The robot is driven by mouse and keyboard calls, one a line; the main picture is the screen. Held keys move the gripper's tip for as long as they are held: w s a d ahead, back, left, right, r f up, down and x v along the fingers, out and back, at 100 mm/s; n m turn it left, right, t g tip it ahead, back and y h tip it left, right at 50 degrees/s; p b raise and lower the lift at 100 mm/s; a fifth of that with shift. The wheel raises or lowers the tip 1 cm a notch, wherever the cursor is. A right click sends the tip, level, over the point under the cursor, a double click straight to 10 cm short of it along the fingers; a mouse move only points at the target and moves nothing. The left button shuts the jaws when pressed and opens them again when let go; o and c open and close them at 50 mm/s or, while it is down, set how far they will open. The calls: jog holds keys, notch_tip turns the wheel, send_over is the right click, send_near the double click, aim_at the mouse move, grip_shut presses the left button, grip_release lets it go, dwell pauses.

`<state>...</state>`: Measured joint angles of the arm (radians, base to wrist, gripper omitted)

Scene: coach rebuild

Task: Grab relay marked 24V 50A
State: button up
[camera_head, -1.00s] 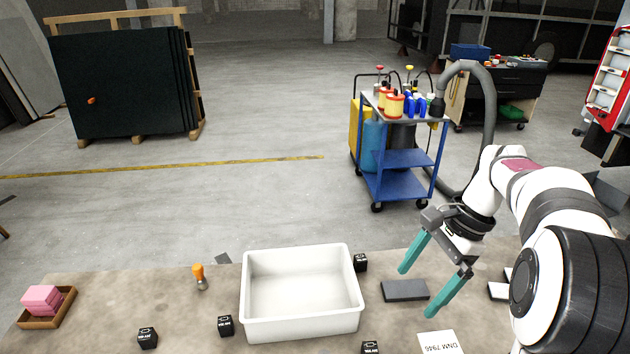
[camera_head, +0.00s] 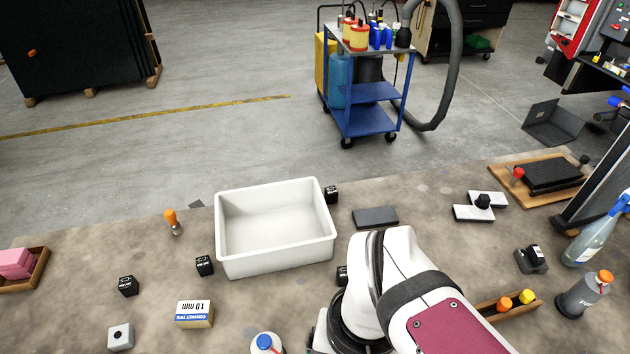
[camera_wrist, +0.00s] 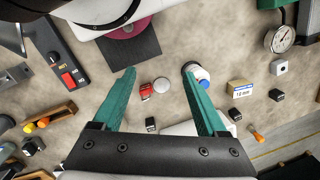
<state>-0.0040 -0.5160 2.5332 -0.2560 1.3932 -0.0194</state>
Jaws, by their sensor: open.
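Several small black relay cubes with white print stand on the workbench. In the head view one relay (camera_head: 128,285) is at the left, one (camera_head: 204,265) is left of the white bin, one (camera_head: 331,194) is at its far right corner and one (camera_head: 342,275) is partly hidden by my arm. The print is too small to read. My gripper (camera_wrist: 160,72) is open and empty, its teal fingers spread above the bench in the wrist view. There, relays appear between the fingers (camera_wrist: 150,123) and right of them (camera_wrist: 235,114) (camera_wrist: 277,95). The head view hides my fingers.
The white bin (camera_head: 222,235) stands mid-bench. A contact tips box (camera_head: 195,314), a blue-capped bottle (camera_head: 265,343) and an orange-handled tool (camera_head: 172,222) are left of my arm. A grey block (camera_head: 375,217) lies right of the bin. Bottles and trays crowd the right side.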

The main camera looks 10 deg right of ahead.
jog(key=w+d+n+g+h, duration=0.2)
jog(key=w+d+n+h, duration=0.1)
jog(key=w+d+n, duration=0.15)
jog(key=n+t+h, duration=0.1)
jog(key=n+h, duration=1.1)
jog(key=n, duration=0.5)
send_over(342, 272)
jog(key=a, duration=0.4)
notch_tip(342, 272, down, 12)
jog(key=shift+n, duration=0.25)
notch_tip(342, 272, down, 6)
jog(key=shift+w+f, duration=0.15)
jog(key=x, duration=0.4)
jog(key=shift+d+f, duration=0.2)
jog(key=shift+f, duration=0.25)
jog(key=shift+d+f, duration=0.15)
jog(key=shift+d, duration=0.15)
grip_shut()
